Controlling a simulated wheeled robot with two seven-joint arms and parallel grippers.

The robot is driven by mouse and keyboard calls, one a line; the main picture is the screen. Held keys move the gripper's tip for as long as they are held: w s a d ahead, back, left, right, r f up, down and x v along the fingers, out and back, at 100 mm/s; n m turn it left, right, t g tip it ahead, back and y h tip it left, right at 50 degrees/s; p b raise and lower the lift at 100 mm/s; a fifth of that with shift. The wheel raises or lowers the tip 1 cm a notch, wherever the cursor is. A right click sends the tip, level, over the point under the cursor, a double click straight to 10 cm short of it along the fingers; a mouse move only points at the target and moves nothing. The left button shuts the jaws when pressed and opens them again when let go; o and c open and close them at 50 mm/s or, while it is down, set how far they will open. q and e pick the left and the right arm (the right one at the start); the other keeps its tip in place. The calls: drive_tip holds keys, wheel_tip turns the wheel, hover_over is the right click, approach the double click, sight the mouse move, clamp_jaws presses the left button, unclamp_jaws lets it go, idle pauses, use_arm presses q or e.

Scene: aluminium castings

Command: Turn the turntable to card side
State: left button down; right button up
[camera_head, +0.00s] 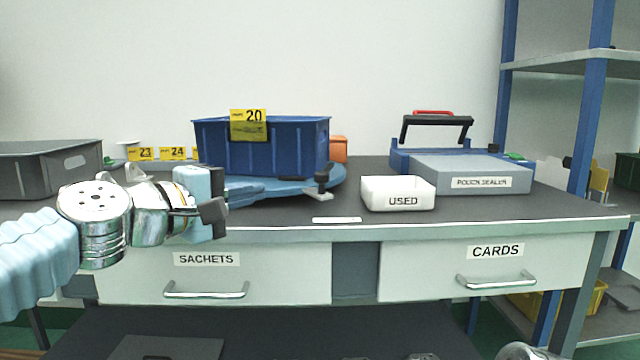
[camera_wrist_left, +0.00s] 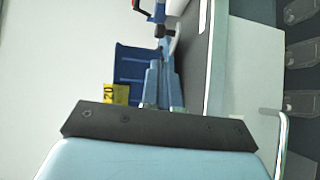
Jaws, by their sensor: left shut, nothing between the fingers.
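The blue turntable (camera_head: 335,182) lies on the grey bench top left of its middle. A blue bin (camera_head: 290,150) with a yellow tag "20" stands on it. A small dark knob or clamp (camera_head: 321,180) sits at the turntable's right front edge. My left gripper (camera_head: 213,217) is shut and empty, in front of the turntable's left part and above the bench's front edge. In the left wrist view its dark fingertips (camera_wrist_left: 155,127) are together, with the blue bin (camera_wrist_left: 136,66) and part of the turntable beyond. The turntable's left part is partly hidden by the gripper.
A white "USED" tray (camera_head: 398,205) stands right of the turntable. A pouch sealer (camera_head: 470,176) is behind it. A grey bin (camera_head: 50,170) and yellow tags 23 and 24 are at the left. Drawers "SACHETS" (camera_head: 215,275) and "CARDS" (camera_head: 460,268) are shut, with protruding handles.

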sight(317, 178)
use_arm(q)
drive_tip(key=p+x, duration=0.1)
drive_tip(key=x, duration=1.2)
drive_tip(key=shift+d, duration=0.1)
drive_tip(key=w+d+p, duration=0.1)
drive_tip(key=d, duration=0.1)
drive_tip(key=w+d+p, duration=0.1)
drive_tip(key=d, duration=0.1)
drive_tip(key=w+d+p, duration=0.1)
drive_tip(key=d, duration=0.1)
drive_tip(key=shift+w, duration=0.25)
drive_tip(key=shift+s+r, duration=0.1)
drive_tip(key=shift+r, duration=0.1)
